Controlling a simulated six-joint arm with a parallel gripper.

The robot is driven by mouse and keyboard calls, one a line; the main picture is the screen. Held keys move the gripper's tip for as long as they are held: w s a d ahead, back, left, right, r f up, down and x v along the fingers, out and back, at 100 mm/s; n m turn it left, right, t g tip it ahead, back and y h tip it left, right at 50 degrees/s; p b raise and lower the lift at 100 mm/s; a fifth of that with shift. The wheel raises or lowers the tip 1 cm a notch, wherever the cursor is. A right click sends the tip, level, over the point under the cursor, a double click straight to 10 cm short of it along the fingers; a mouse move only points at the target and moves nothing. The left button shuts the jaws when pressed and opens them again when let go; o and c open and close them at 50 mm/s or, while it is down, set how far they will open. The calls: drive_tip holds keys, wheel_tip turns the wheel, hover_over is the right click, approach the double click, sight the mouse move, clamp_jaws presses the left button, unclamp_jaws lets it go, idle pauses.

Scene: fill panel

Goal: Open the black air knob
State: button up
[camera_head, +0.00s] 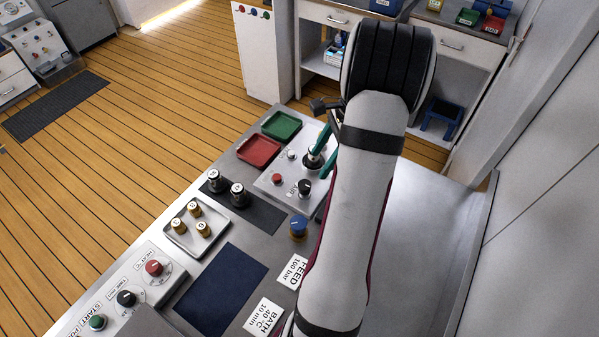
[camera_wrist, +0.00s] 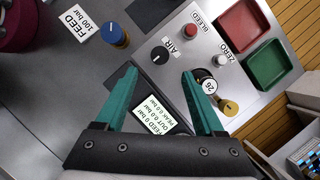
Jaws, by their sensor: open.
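The black air knob (camera_head: 305,187) stands on a grey panel (camera_head: 270,183), next to the AIR label. In the wrist view the knob (camera_wrist: 159,55) has a white pointer mark and lies just beyond and between my fingertips. My gripper (camera_wrist: 158,73) is open, its two teal fingers apart with nothing held. In the head view my gripper (camera_head: 317,165) is above the panel, slightly up and right of the knob. A small display (camera_wrist: 154,117) with FEED and OUT readings shows between the fingers.
The red bleed button (camera_wrist: 191,31), zero button (camera_wrist: 220,60) and blue knob (camera_wrist: 115,35) are nearby. Red (camera_head: 259,151) and green (camera_head: 282,125) trays lie beyond the panel.

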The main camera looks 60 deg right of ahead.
sight(305, 184)
drive_tip(key=x, duration=0.8)
drive_tip(key=shift+w+a+f, duration=0.1)
drive_tip(key=shift+a+f, duration=0.05)
drive_tip(key=shift+f, duration=0.2)
clamp_jaws()
